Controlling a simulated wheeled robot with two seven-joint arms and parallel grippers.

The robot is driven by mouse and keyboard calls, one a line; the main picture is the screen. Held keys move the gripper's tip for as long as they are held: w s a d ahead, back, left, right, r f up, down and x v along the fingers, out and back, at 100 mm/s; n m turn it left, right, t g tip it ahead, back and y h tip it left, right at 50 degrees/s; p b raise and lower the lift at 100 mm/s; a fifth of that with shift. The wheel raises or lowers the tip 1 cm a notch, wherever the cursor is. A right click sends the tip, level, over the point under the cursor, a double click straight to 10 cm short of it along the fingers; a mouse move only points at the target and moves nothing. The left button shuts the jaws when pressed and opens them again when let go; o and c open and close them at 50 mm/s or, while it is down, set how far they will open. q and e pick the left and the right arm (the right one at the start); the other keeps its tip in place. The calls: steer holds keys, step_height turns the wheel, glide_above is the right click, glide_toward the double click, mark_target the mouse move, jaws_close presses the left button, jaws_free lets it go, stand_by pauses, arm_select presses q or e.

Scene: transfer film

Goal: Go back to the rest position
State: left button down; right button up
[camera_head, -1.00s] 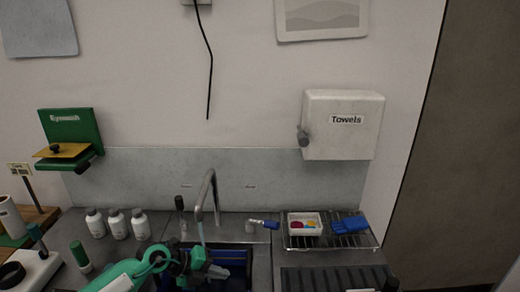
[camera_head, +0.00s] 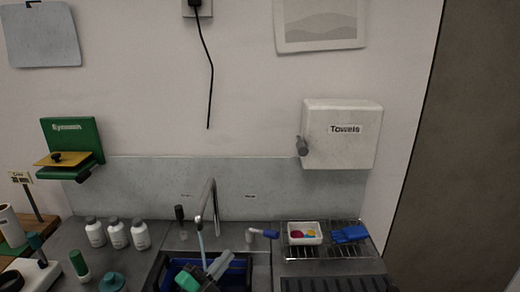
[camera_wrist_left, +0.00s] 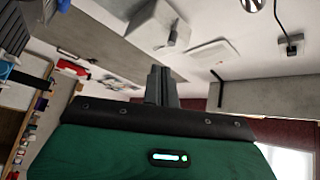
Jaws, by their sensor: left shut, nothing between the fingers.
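In the left wrist view the closed grey fingers (camera_wrist_left: 161,86) stick out past the green gripper body, clear of any object. Most of my left arm is below the head view. My right gripper is not in view.
At right, a wire rack (camera_head: 300,251) holds a white tray (camera_head: 318,239) and a blue item (camera_head: 350,234). A towel dispenser (camera_head: 342,150) hangs above.

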arm_select(q)
steer(key=s+a+f+n+g+y, duration=0.3)
steer(key=s+a+f+n+y, duration=0.5)
steer(key=a+f+n+y, duration=0.45)
steer(key=s+a+f+n+g, duration=0.1)
steer(key=s+f+g, duration=0.25)
steer(key=s, duration=0.35)
steer(key=s+f+n+g, duration=0.2)
steer(key=s+g, duration=0.2)
steer(key=s, duration=0.4)
steer(key=s+a+f+n+g, duration=0.1)
steer(key=s+f+g, duration=0.2)
steer(key=s, duration=0.4)
step_height(320, 180, down, 31)
steer(key=g, duration=0.2)
steer(key=s+a+f, duration=0.3)
steer(key=s+f, duration=1.6)
steer(key=shift+s+g, duration=0.2)
steer(key=shift+g, duration=0.15)
